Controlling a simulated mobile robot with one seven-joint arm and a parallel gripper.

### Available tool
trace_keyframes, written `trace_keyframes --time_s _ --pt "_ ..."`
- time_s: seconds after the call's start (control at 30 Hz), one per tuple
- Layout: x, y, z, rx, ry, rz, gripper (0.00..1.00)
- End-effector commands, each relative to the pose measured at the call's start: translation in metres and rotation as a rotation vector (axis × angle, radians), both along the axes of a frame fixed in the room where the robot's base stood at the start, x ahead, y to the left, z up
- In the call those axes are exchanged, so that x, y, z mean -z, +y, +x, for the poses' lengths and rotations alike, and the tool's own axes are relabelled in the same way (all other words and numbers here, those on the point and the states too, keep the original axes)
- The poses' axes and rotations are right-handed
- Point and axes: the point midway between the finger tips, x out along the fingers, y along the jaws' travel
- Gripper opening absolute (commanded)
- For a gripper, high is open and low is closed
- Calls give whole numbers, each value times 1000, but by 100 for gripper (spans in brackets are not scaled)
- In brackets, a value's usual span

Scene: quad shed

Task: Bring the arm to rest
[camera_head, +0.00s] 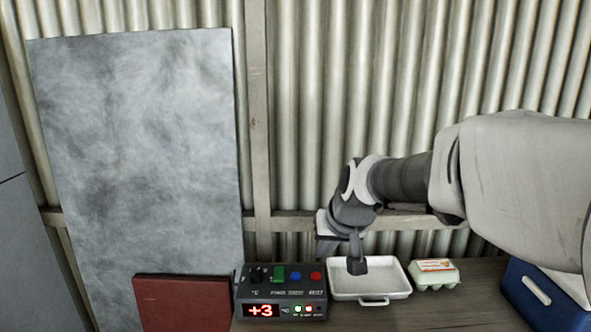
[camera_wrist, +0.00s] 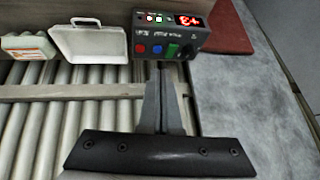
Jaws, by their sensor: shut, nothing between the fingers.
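My arm reaches in from the right in the head view, and my gripper (camera_head: 357,266) points down in front of the white tray (camera_head: 398,290), overlapping it in the picture. In the wrist view my gripper (camera_wrist: 162,68) shows its two fingers together with nothing between them. The fingertips appear close to the dark control box (camera_wrist: 171,38) there. I cannot tell whether they touch it.
The control box (camera_head: 281,290) has a red "+3" display and coloured buttons. An egg carton (camera_head: 436,274) and a blue cooler (camera_head: 540,298) stand to the right. A red box (camera_head: 183,303) and a grey panel (camera_head: 135,150) are at left, before a corrugated wall (camera_head: 335,110).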

Motion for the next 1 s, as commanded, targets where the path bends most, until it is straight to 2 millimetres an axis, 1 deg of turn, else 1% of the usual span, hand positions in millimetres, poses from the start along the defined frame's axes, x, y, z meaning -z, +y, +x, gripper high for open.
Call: trace_keyframes --time_s 0.03,0.2,0.43,0.6,0.7,0.8,0.9,1.0 --pt "-13 -5 -16 3 -4 -21 0" --pt "-35 -25 -66 18 7 -76 0" --pt "-53 -50 -134 50 23 -127 0" --pt "-58 -67 -183 74 35 -148 0" --pt "-58 -75 -206 85 42 -155 0" --pt "-56 -80 -223 92 49 -157 0" --pt "-54 -83 -233 97 54 -158 0" --pt "-52 -85 -237 100 57 -159 0"
